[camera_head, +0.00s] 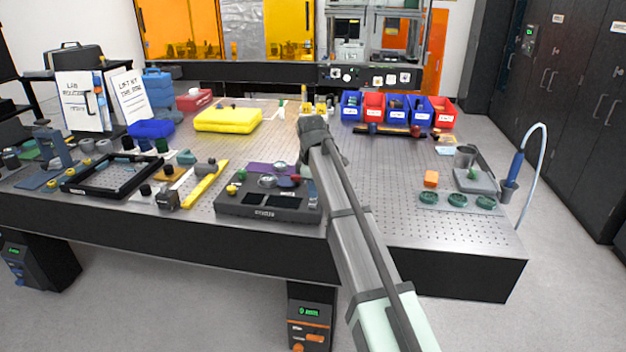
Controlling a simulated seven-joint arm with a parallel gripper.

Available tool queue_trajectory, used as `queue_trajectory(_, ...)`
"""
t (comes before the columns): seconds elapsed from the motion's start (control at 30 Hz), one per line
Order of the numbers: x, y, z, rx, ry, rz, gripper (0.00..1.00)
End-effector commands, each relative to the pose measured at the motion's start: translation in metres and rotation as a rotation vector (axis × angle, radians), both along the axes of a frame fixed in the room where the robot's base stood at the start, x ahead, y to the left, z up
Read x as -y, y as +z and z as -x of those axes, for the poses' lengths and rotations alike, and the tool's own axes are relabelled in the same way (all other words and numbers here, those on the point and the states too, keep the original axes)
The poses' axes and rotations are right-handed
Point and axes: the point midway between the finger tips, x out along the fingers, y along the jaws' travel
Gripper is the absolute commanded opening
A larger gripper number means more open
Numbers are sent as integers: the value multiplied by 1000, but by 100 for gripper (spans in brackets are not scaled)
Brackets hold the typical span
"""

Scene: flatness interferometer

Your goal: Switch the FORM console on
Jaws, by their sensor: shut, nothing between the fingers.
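A dark, low console (265,213) stands on the near middle of the perforated table, with two dark panels on its sloped top and small lettering on its front edge that I cannot read clearly. Small round parts show at its back edge. Another dark control panel (362,78) with several knobs or switches is at the back, below the instrument. I cannot tell from lettering which one is the FORM console. My arm reaches up from the bottom right, and my gripper (304,165) is small and dark at its far end, shut and empty, behind and above the low console's right side. My arm hides part of that side.
A black frame (118,177) and a yellow bar (206,185) lie to the left. Red and blue bins (374,107) stand at the back right. Perforated tabletop (400,215) is free right of my arm.

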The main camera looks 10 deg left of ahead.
Motion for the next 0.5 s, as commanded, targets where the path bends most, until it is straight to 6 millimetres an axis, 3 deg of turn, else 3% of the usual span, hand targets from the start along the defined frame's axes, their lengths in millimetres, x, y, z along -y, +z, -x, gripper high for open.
queue_trajectory(0.5, 0, -8, -1, 1, 0, 0, 0)
